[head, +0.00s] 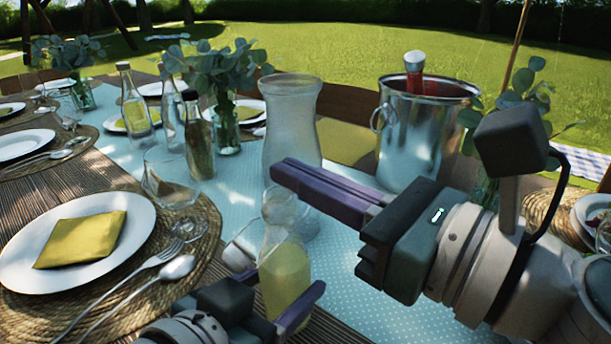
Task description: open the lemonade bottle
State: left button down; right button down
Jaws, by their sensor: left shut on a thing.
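The lemonade bottle (284,278) is clear glass with pale yellow liquid in its lower part. It stands upright near the front of the table. My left gripper (284,284) is at the bottle's lower body, one finger on each side, shut on it. My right gripper (283,178) reaches in from the right, with its purple fingertips just above and beside the bottle's top. Its fingers overlap from this angle, so I cannot tell whether they are open or shut. The bottle's closure does not show clearly.
A tall glass carafe (292,120) stands right behind the bottle. A metal ice bucket (408,150) is behind my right gripper. A tilted-looking wine glass (170,180), a dark bottle (199,145) and a plate (30,260) are on the left. Some blue runner (370,315) is bare at front right.

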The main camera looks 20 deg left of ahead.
pick_arm(q)
jog(key=shift+a+f, duration=0.1)
pick_arm(e)
jog(key=shift+s+r, duration=0.1)
jog(key=shift+r, duration=0.3)
pick_arm(q)
jog(key=shift+f, duration=0.1)
pick_arm(e)
jog(key=s+d+r, duration=0.2)
jog(key=d, duration=0.4)
jog(key=shift+s+d, duration=0.15)
jog(key=shift+s, duration=0.25)
pick_arm(q)
jog(key=shift+c, duration=2.1)
grip_release()
jog(key=o, duration=0.4)
jog(key=shift+r, duration=0.2)
